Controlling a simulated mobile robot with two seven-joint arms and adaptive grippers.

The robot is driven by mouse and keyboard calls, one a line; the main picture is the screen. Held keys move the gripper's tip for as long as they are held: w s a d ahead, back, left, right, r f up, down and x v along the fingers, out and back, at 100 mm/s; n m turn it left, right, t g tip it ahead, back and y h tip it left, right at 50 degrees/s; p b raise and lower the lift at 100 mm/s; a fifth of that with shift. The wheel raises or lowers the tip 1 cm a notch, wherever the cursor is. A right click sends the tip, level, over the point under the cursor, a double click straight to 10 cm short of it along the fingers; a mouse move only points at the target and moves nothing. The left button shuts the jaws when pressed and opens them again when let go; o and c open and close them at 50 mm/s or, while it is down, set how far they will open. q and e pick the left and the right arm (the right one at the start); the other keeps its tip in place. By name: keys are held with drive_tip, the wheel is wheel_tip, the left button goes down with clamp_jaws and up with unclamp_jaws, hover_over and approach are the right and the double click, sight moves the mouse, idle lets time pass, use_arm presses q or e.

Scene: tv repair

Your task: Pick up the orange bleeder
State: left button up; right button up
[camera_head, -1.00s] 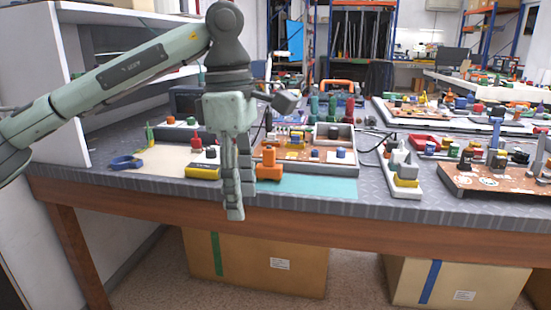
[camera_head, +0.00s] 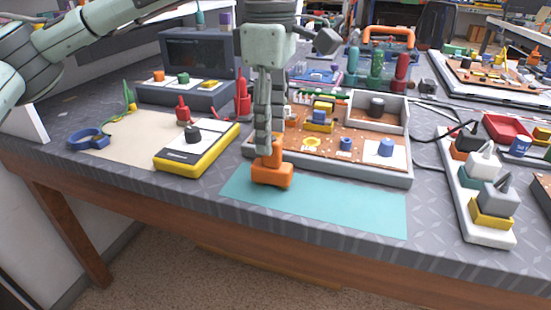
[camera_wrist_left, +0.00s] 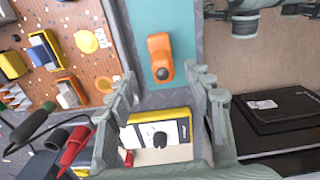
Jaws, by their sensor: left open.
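The orange bleeder (camera_head: 272,173) stands on the near left part of the teal mat (camera_head: 340,203), in front of the circuit board tray. In the left wrist view the orange bleeder (camera_wrist_left: 159,58) lies ahead of the fingertips, roughly centred between them, with its dark tip showing. My left gripper (camera_head: 264,146) hangs pointing down just above and behind the bleeder in the head view. In the left wrist view my left gripper (camera_wrist_left: 165,85) has its two fingers spread wide with nothing between them. My right gripper is not in view.
A yellow multimeter (camera_head: 198,150) lies left of the bleeder. The circuit board tray (camera_head: 362,175) borders the mat behind. A blue tape ring (camera_head: 88,139) is farther left. A white holder (camera_head: 480,232) with clamps stands at right. The mat's right side is clear.

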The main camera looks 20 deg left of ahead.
sight(272, 160)
use_arm(q)
drive_tip(key=f, duration=0.6)
drive_tip(key=shift+s+d+f, duration=0.1)
drive_tip(key=shift+s+f, duration=0.05)
drive_tip(key=shift+s, duration=0.05)
drive_tip(key=shift+c, duration=0.3)
clamp_jaws()
